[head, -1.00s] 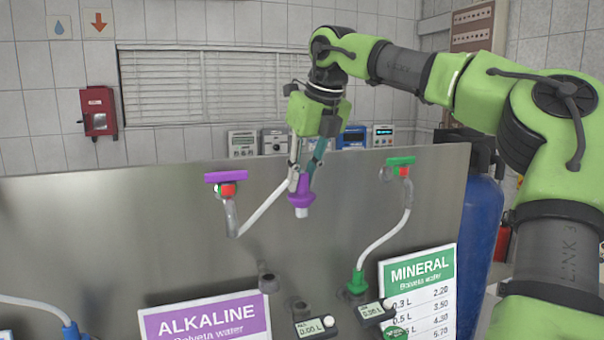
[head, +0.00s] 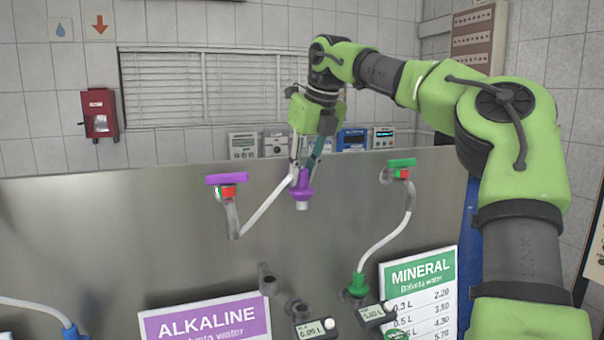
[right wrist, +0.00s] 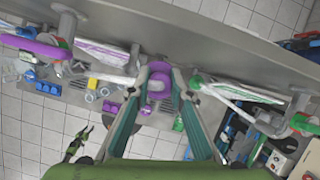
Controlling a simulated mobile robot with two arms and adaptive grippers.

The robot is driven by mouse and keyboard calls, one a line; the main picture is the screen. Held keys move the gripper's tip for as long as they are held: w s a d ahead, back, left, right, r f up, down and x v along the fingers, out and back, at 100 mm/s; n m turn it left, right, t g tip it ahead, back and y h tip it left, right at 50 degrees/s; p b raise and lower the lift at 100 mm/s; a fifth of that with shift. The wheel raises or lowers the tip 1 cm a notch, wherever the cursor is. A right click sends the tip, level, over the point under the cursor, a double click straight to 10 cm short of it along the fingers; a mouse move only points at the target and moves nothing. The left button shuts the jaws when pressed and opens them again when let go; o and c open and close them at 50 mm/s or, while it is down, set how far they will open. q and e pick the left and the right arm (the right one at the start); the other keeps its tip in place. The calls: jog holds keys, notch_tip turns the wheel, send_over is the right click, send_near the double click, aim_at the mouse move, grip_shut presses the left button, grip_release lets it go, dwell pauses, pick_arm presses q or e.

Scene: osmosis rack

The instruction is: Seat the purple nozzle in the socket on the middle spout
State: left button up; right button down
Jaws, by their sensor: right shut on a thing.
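The purple nozzle (head: 302,188) is in my right gripper (head: 304,170), which is shut on it in front of the steel panel. Its pale narrow tip points down, and a white hose (head: 268,207) runs from it to the left. In the right wrist view the nozzle (right wrist: 157,84) sits between the two fingers. The middle spout has a purple-handled valve (head: 227,180). A grey socket (head: 267,279) sits lower on the panel, down and left of the nozzle and apart from it.
A green nozzle (head: 357,286) with its hose sits at the right, near the MINERAL sign (head: 420,285). The ALKALINE sign (head: 205,320) and a small display (head: 315,329) are at the bottom. A blue nozzle (head: 70,331) is at lower left. The panel between the valves is otherwise clear.

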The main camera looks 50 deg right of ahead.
jog(key=shift+f, duration=0.1)
dwell(0.3)
notch_tip(320, 180, down, 25)
jog(key=b, duration=1.7)
dwell(3.6)
jog(key=shift+f+b, duration=0.35)
jog(key=shift+f, duration=0.1)
dwell(0.7)
